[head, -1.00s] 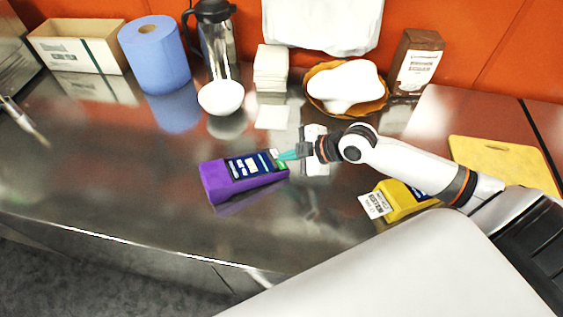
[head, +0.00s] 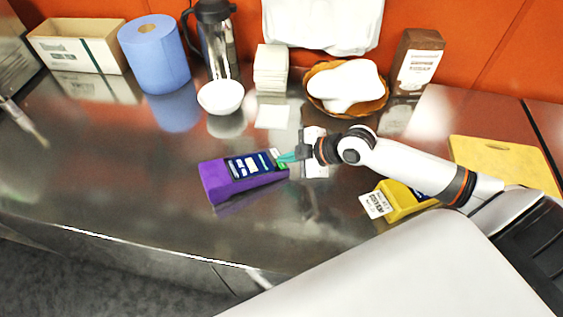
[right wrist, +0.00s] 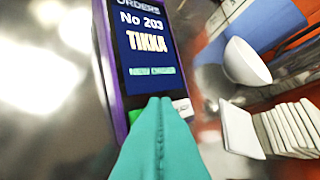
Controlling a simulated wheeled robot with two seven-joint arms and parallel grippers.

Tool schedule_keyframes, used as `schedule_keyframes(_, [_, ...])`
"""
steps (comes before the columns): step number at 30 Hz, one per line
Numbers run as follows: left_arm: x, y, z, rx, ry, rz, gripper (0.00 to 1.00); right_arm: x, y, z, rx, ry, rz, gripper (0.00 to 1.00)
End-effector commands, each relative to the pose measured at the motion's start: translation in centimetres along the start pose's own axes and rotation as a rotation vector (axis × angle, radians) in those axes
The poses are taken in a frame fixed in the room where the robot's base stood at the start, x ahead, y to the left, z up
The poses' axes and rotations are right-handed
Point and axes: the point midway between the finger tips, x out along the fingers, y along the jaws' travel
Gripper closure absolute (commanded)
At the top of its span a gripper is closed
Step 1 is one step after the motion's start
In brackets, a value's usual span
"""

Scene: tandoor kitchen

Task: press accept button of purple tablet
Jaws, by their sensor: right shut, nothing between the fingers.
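The purple tablet (head: 215,182) lies on the steel counter with its dark screen facing up. Its screen (right wrist: 148,45) reads "No 203", "TIKKA" and "NEW ORDER" in the right wrist view. A green button (head: 282,166) is at the tablet's right end; it also shows in the right wrist view (right wrist: 184,106), partly hidden by my fingers. My right gripper (head: 285,157) is shut and empty, its teal fingertips over that end of the tablet. In the right wrist view the fingertips (right wrist: 160,100) are beside the green button; I cannot tell whether they touch. My left gripper is not in view.
A yellow device (head: 400,203) with a white label sits under my right forearm. A white bowl (head: 221,97), a napkin stack (head: 270,68), a basket (head: 375,105) and a blue paper roll (head: 155,60) stand behind. The counter left of the tablet is clear.

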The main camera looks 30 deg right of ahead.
Motion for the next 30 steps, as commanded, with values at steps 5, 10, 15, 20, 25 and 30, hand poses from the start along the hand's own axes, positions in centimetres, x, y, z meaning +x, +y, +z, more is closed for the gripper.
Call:
schedule_keyframes(5, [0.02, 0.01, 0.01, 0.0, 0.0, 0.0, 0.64, 0.01, 0.0, -0.02, 0.0, 0.0, 0.0, 1.0])
schedule_keyframes(10, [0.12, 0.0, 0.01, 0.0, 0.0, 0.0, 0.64, 0.13, 0.08, -0.11, 0.0, 0.0, 0.0, 1.0])
schedule_keyframes(15, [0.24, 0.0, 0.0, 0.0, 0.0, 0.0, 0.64, 0.28, 0.19, -0.22, 0.0, 0.0, 0.0, 1.0])
schedule_keyframes(20, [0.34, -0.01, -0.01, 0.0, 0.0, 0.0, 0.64, 0.41, 0.29, -0.32, 0.0, 0.0, 0.0, 1.0])
schedule_keyframes(25, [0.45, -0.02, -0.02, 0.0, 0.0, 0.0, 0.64, 0.56, 0.42, -0.43, 0.0, 0.0, 0.0, 1.0])
schedule_keyframes(30, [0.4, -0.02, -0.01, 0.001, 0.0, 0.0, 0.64, 0.53, 0.4, -0.4, 0.0, 0.001, 0.001, 1.0])
